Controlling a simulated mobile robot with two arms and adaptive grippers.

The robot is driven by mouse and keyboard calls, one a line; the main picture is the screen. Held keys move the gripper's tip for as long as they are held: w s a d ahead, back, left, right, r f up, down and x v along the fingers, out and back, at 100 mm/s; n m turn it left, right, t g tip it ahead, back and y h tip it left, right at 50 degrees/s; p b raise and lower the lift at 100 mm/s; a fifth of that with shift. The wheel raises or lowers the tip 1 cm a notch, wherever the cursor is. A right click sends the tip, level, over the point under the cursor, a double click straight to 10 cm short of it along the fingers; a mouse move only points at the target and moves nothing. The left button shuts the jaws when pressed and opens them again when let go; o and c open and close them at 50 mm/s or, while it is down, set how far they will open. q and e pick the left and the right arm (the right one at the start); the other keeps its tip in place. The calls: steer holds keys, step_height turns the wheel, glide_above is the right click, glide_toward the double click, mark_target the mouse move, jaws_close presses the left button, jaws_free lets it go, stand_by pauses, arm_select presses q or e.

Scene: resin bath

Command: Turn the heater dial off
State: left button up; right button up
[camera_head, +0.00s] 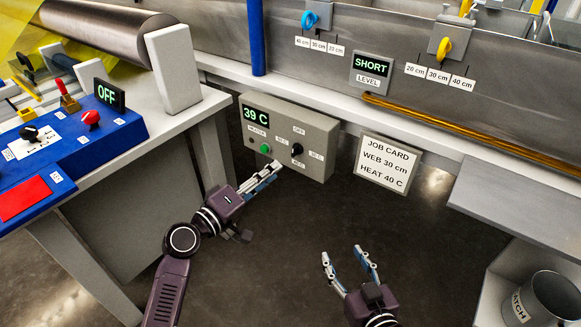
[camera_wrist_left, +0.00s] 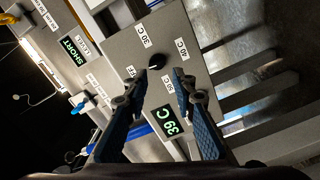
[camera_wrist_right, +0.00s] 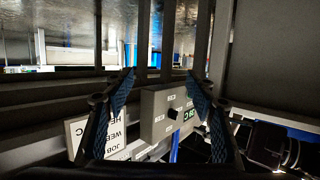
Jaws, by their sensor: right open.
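The heater box (camera_head: 318,165) is a grey panel below the bath wall, with a green 39 C display (camera_head: 256,115), a green button (camera_head: 265,149) and a black heater dial (camera_head: 297,150). Labels including OFF surround the dial; its exact setting is too small to tell. My left gripper (camera_head: 278,170) is in front of the box, just below the dial. In the left wrist view the dial (camera_wrist_left: 157,62) appears just beyond the gap between the parted fingertips, with nothing held. My right gripper (camera_head: 345,255) is open and empty over the floor, lower right of the box.
A bench with a blue control panel (camera_head: 75,150) is at left. A grey shelf (camera_head: 520,205) and a cup (camera_head: 552,295) are at right. The floor between is clear.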

mark_target(293, 152)
arm_select(q)
steer(key=w+d+m+b, duration=0.1)
steer(key=w+m+b, duration=0.1)
steer(key=m, duration=0.2)
steer(key=w+d+m+b, duration=0.2)
steer(key=m, duration=0.3)
steer(key=w+d+m+b, duration=0.2)
steer(key=m, duration=0.3)
steer(key=shift+w+r+t+b, duration=0.3)
steer(key=shift+r+t+b, duration=0.05)
steer(key=shift+r+t, duration=0.05)
steer(key=shift+w+d, duration=0.2)
steer(key=shift+w, duration=0.15)
arm_select(e)
steer(key=s+r+t+y, duration=0.1)
steer(key=s+r+t, duration=0.2)
steer(key=r, duration=0.7)
steer(key=s+r+t+y, duration=0.2)
steer(key=r+t, duration=0.3)
steer(key=r, duration=0.5)
steer(key=s+r+t+y, duration=0.1)
steer(key=s+r+t, duration=0.3)
steer(key=r, duration=0.7)
steer(key=shift+s+d+t, duration=0.15)
steer(key=shift+s+t, duration=0.15)
steer(key=shift+s, duration=0.05)
steer(key=shift+r, duration=0.1)
